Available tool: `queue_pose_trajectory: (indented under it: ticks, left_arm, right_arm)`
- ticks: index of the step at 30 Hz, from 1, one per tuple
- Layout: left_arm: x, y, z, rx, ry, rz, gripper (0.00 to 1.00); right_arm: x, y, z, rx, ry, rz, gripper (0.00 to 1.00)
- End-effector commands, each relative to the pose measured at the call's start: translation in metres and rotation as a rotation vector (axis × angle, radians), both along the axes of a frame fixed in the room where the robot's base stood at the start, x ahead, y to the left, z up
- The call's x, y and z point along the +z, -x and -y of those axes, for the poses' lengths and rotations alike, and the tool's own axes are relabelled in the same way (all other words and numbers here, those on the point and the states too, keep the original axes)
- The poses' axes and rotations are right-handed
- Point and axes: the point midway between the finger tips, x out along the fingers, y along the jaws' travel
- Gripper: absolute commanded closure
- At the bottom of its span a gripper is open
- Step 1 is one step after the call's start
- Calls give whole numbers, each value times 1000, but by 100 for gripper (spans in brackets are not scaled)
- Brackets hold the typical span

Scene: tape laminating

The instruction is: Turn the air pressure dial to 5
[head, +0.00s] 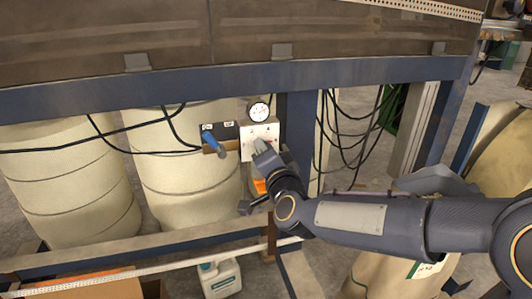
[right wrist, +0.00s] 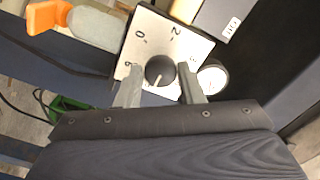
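The air pressure dial is a dark round knob (right wrist: 160,71) on a white plate (right wrist: 150,32) with printed numbers, of which "0" and "2" read clearly. A pale mark on the knob points down toward my gripper in the right wrist view. My right gripper (right wrist: 160,74) is open, with one finger on each side of the knob and small gaps showing. In the head view the plate (head: 262,132) is partly covered by my right gripper (head: 262,148), which hides the knob. A round gauge (head: 259,111) sits above the plate; it also shows in the right wrist view (right wrist: 212,79). My left gripper is not in view.
An orange handle (right wrist: 48,16) shows close by in the right wrist view. Black cables (head: 350,130) hang at the right, large pale drums (head: 180,165) stand behind, and a blue beam (head: 200,81) runs above.

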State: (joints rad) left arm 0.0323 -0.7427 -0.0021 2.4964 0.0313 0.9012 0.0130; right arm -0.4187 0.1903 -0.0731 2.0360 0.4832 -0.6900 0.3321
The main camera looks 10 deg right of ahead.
Motion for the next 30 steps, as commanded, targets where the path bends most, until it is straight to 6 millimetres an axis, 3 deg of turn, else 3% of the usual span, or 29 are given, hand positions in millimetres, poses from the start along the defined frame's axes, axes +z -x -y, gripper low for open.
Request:
queue_pose_trajectory:
  ticks: [1,4,14,24,30]
  left_arm:
    - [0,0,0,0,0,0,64]
    - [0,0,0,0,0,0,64]
    - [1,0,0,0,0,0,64]
    - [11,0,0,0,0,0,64]
    - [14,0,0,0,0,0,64]
  right_arm:
    - [-1,0,0,1,0,-2,59]
    - [0,0,0,1,0,-1,46]
    - [1,4,0,0,-2,1,46]
    - [2,58,3,1,0,2,46]
    - [1,77,4,0,-1,1,46]
